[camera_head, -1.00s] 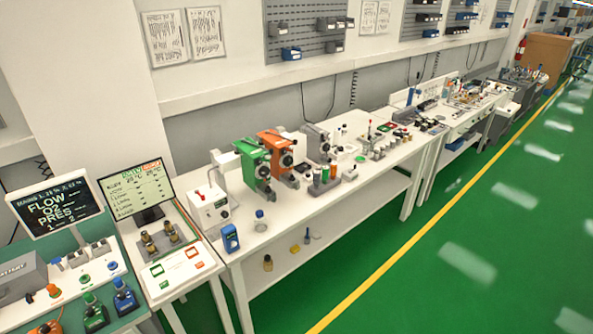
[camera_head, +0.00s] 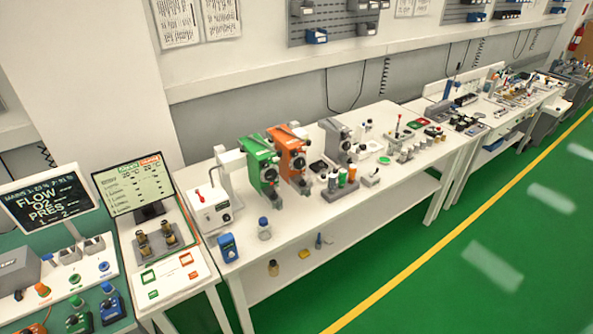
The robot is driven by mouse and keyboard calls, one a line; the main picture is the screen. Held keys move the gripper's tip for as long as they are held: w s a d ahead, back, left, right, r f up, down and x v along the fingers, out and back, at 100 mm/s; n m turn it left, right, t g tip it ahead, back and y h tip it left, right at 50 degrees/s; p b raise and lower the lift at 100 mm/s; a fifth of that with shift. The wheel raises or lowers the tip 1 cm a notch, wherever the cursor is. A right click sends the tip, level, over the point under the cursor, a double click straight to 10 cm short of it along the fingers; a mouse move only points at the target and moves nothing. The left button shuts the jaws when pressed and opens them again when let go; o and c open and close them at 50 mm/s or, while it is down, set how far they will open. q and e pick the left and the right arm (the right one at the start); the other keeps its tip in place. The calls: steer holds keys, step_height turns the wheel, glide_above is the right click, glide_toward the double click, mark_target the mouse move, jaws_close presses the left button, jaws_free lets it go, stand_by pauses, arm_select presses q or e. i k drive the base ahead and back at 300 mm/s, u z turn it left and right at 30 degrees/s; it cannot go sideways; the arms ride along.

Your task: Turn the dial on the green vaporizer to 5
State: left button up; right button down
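The green vaporizer (camera_head: 257,166) stands upright on the long white table, left of an orange vaporizer (camera_head: 288,158). A round black dial (camera_head: 270,174) shows on its front right side. The numbers on the dial are too small to read. Neither of my grippers shows in the head view.
A grey device (camera_head: 335,144) stands right of the orange vaporizer. A white box with a red lever (camera_head: 213,212), a blue device (camera_head: 228,247) and a blue-capped bottle (camera_head: 264,229) are nearer. Left are a monitor (camera_head: 134,184) and gas controls. Green floor in front is clear.

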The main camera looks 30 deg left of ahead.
mark_target(272, 174)
steer(key=u, duration=0.25)
steer(key=i, duration=0.7)
steer(key=u, duration=0.45)
